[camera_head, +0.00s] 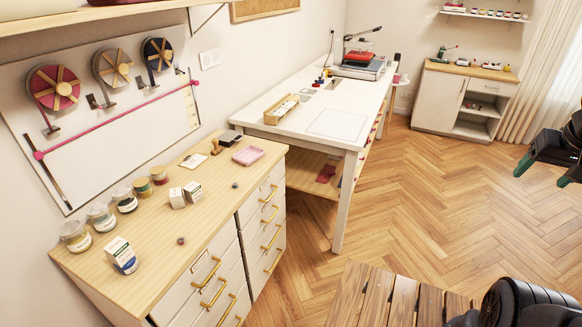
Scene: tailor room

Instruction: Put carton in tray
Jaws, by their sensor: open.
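A small white carton with a blue-green label (121,255) stands near the front left of the wooden dresser top (150,280). Two smaller white cartons, one to the left (177,198) and one to the right (193,191), stand close together near the middle of the top. A shallow pink tray (248,155) lies near the far right end of the dresser and looks empty. My gripper (545,172) is at the right edge of the view, dark with green fingertips. It is open and empty, over the floor and far from the cartons and tray. Part of it is cut off by the frame.
Several jars (101,216) line the wall side of the dresser. A stamp (216,146) and a dark pad (229,138) sit near the tray. A white worktable (290,135) adjoins the dresser. A slatted wooden surface (390,297) is at the bottom. The wood floor (430,200) between is clear.

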